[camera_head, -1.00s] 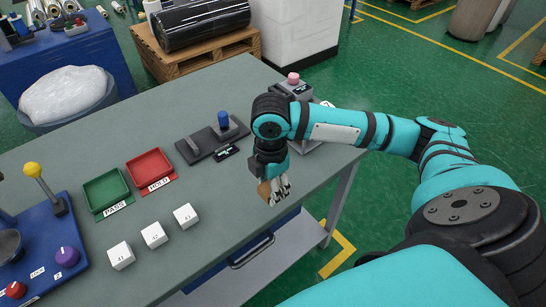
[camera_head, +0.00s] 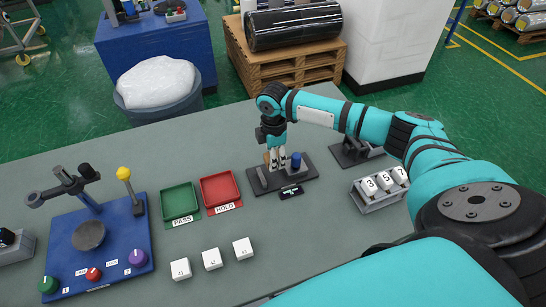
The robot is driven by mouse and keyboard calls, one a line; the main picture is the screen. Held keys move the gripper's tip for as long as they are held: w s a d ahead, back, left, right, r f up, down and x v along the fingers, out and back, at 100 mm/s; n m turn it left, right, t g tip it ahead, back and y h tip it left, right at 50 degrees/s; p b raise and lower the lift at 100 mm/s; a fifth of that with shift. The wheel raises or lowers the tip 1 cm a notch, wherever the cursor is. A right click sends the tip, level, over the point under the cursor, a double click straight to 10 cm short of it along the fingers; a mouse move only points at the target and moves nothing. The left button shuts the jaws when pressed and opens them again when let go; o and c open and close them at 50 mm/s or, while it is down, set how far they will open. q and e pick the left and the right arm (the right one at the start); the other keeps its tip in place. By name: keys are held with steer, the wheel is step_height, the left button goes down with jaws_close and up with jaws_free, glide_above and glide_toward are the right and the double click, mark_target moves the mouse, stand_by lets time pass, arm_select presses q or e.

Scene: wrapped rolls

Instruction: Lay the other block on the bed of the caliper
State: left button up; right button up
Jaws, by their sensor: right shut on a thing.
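The caliper (camera_head: 284,181) is a dark flat bed on the grey table, with a grey upright jaw at its left and a blue knob at its right. My right gripper (camera_head: 277,162) points down over the bed, between the jaw and the knob. It is shut on a small tan block (camera_head: 267,157), mostly hidden by the fingers. I cannot tell whether the block touches the bed. A small dark display (camera_head: 291,192) lies in front of the caliper. My left gripper is not in view.
Green PASS tray (camera_head: 180,203) and red HOLD tray (camera_head: 219,188) lie left of the caliper. Several white labelled cubes (camera_head: 212,259) stand in front. A rack with number tiles (camera_head: 380,187) is at right. A blue panel (camera_head: 120,245) with a yellow-topped lever stands at left.

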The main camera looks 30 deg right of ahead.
steer(key=shift+s, duration=0.1)
steer(key=shift+r+p, duration=0.1)
steer(key=shift+p, duration=0.5)
step_height(320, 180, down, 3)
steer(key=shift+r+b, duration=0.2)
steer(key=shift+b, duration=0.55)
steer(key=shift+f+b, duration=0.55)
steer(key=shift+f, duration=0.7)
steer(key=shift+p, duration=0.4)
steer(key=shift+p, duration=0.3)
